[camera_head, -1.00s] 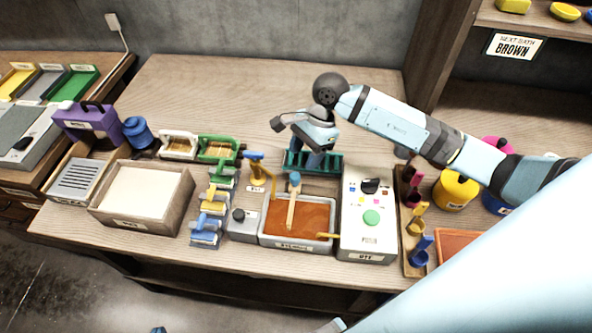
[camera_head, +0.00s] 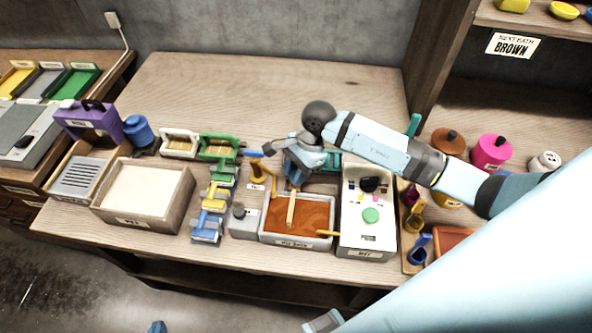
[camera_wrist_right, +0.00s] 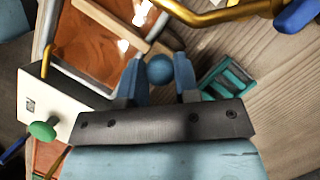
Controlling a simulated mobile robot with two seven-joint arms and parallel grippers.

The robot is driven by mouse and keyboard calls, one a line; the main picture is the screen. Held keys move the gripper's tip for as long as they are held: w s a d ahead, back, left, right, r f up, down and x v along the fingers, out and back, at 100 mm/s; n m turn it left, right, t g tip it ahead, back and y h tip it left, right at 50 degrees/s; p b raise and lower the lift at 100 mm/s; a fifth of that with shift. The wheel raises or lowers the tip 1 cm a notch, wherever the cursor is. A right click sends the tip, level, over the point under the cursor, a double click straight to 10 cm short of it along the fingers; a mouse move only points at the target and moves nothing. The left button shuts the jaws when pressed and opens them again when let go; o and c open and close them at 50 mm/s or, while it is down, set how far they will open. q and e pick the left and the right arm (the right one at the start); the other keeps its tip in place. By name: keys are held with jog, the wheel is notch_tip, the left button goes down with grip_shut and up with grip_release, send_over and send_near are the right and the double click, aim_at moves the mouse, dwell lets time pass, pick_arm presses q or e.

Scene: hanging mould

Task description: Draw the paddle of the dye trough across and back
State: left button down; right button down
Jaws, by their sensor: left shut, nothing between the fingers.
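The dye trough (camera_head: 296,243) is a grey tray of orange-brown dye at the front middle of the bench. Its wooden paddle (camera_head: 291,209) stands in the dye, handle toward the back. In the right wrist view the paddle's blue ball knob (camera_wrist_right: 159,68) lies between the blue fingers of my right gripper (camera_wrist_right: 160,75), with small gaps on both sides. My right gripper (camera_head: 296,182) hides the knob in the head view. My left gripper (camera_head: 157,327) shows only as a blue tip at the bottom edge, shut and empty, away from the trough.
A white control box (camera_head: 366,238) with a green button stands right of the trough. A yellow tap-like post (camera_head: 257,170) stands close behind left. A teal rack (camera_head: 331,162) is behind it. A wooden tray (camera_head: 118,219) stands at left. The rear bench is clear.

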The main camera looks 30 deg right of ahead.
jog(key=s+d, duration=0.1)
jog(key=d, duration=0.1)
jog(key=s+d+b, duration=0.1)
jog(key=s+d, duration=0.1)
jog(key=s+d+b, duration=0.1)
jog(key=s+d, duration=0.1)
jog(key=d, duration=0.1)
jog(key=shift+s+f, duration=0.1)
jog(key=shift+s, duration=0.05)
jog(key=shift+s+d, duration=0.15)
jog(key=shift+d, duration=0.05)
jog(key=c, duration=1.1)
grip_release()
jog(key=shift+o, duration=1.2)
jog(key=shift+s+d, duration=0.15)
